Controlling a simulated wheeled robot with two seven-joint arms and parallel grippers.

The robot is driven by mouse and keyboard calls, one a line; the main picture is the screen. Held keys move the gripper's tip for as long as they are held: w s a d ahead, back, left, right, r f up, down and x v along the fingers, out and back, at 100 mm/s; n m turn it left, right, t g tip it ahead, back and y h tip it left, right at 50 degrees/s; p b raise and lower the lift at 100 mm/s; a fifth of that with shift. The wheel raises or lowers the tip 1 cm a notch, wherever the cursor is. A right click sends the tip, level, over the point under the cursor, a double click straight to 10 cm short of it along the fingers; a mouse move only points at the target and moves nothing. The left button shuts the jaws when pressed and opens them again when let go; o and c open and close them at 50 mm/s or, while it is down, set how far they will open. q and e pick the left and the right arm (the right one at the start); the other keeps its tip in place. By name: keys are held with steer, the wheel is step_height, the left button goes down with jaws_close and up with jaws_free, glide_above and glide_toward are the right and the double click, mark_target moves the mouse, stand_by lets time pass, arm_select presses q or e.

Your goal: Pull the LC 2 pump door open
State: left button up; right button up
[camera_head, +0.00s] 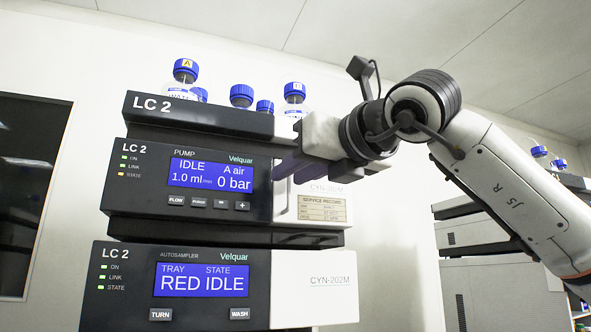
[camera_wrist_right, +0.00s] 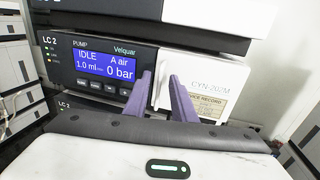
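The LC 2 pump (camera_head: 190,205) is the middle unit of the stack, with a dark panel and a blue screen reading IDLE and 0 bar. Its white door (camera_wrist_right: 205,75), marked CYN-202M, sits to the right of the panel and looks closed. A slim white upright handle (camera_wrist_right: 156,88) stands at the door's left edge. My right gripper (camera_wrist_right: 160,88) is open, its two purple fingers apart on either side of the handle, the left one nearer to it. Contact cannot be told. In the head view the right gripper (camera_head: 289,172) partly hides the door's upper part. My left gripper is not in view.
The autosampler (camera_head: 180,285) is below the pump. A dark LC 2 top tray (camera_head: 200,115) with several blue-capped bottles (camera_head: 242,95) is above, close to my right gripper. Another stack (camera_head: 480,245) stands at the right, behind my right arm. A dark window (camera_head: 30,190) is at the left.

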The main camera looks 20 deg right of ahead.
jaws_close()
stand_by(1.3)
